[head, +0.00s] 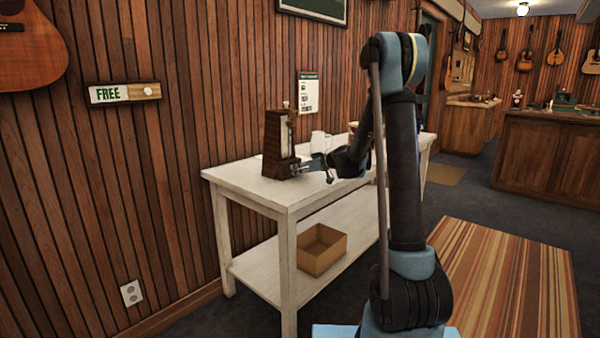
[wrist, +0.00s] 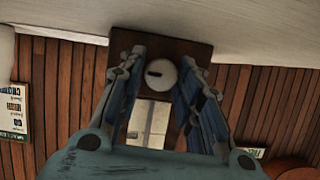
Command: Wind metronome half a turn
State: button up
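The dark wooden metronome (head: 278,140) stands upright on the white table near its left end. In the wrist view the metronome (wrist: 195,52) appears upside down, with a round pale winding knob (wrist: 161,74) that carries a short dark mark, lying near level in the picture. My gripper (head: 303,168) reaches in from the right, low beside the metronome. In the wrist view my gripper (wrist: 162,62) is open, with one finger on each side of the knob. The gaps to the knob look narrow; I cannot tell whether either finger touches it.
The white table (head: 240,178) stands against the plank wall. White cups (head: 318,141) stand behind my gripper. An open cardboard box (head: 321,250) sits on the lower shelf. A FREE sign (head: 124,93) with a slider hangs on the wall. A striped rug (head: 505,290) lies to the right.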

jog(key=c, duration=0.4)
jog(key=shift+w, duration=0.1)
jog(key=m, duration=0.1)
jog(key=m+g+y, duration=0.1)
jog(key=shift+w+d+m, duration=0.15)
jog(key=shift+d+m, duration=0.05)
jog(key=shift+m, duration=0.2)
jog(key=m, duration=0.1)
jog(key=m+g+y, duration=0.1)
jog(key=shift+w+f+m+y, duration=0.1)
jog(key=shift+w+m+y, duration=0.05)
jog(key=shift+m+y, duration=0.15)
jog(key=m, duration=0.1)
jog(key=m+y, duration=0.1)
jog(key=shift+w+d+f+m+g+y, duration=0.1)
jog(key=shift+d+m+g+y, duration=0.05)
jog(key=shift+m+g+y, duration=0.2)
jog(key=shift+f+m+g+y, duration=0.15)
jog(key=shift+m+y, duration=0.25)
jog(key=shift+m, duration=0.45)
jog(key=shift+f+m+g+y, duration=0.1)
jog(key=shift+m+y, duration=0.25)
jog(key=shift+m, duration=0.45)
